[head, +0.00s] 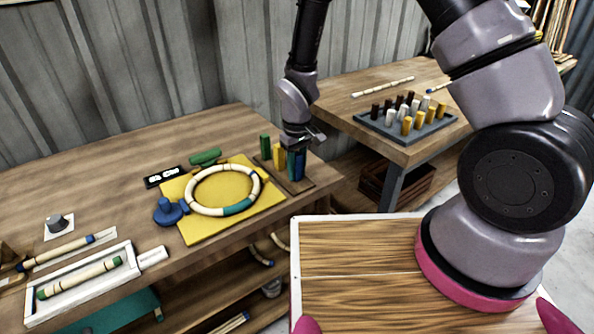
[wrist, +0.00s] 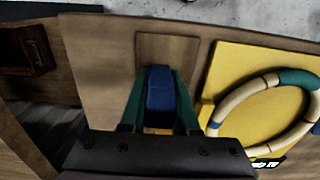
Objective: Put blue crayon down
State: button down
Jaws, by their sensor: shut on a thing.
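My gripper (head: 296,166) is at the right end of the near bench. Its green fingers (wrist: 160,112) are shut on the blue crayon (wrist: 160,90), one on each side. In the head view the blue crayon (head: 300,165) is upright, over or on a small wooden board (head: 297,187); I cannot tell whether its lower end touches. A yellow crayon (head: 279,155) and a green crayon (head: 265,147) stand upright on the board to its left. The board also shows in the wrist view (wrist: 165,50).
A yellow mat (head: 200,231) with a segmented rattan ring (head: 190,198) lies left of the board. A blue knobbed object (head: 168,211) and a green piece (head: 205,157) are nearby. A tray of pegs (head: 436,126) is on the back bench. The bench edge is close on the right.

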jog(key=shift+f, duration=0.25)
jog(key=c, duration=0.6)
grip_release()
jog(key=shift+c, duration=0.2)
notch_tip(320, 180, up, 12)
jog(key=shift+r, duration=0.25)
jog(key=w+d+r+m+t+y, duration=0.1)
jog(key=d+r+m, duration=0.1)
jog(key=d+r, duration=0.3)
jog(key=d+r+m+t, duration=0.1)
jog(key=d+r, duration=0.1)
jog(key=r, duration=0.5)
jog(key=s+d+r+m+t, duration=0.2)
jog(key=s+d+r+m, duration=0.2)
jog(key=s+d+r, duration=0.2)
jog(key=s+d+r+m+t+y, duration=0.1)
jog(key=s+d+r+m+t, duration=0.2)
jog(key=s+d+r, duration=0.4)
jog(key=shift+d+r+m, duration=0.5)
jog(key=shift+d+r, duration=0.85)
jog(key=shift+r, duration=1.2)
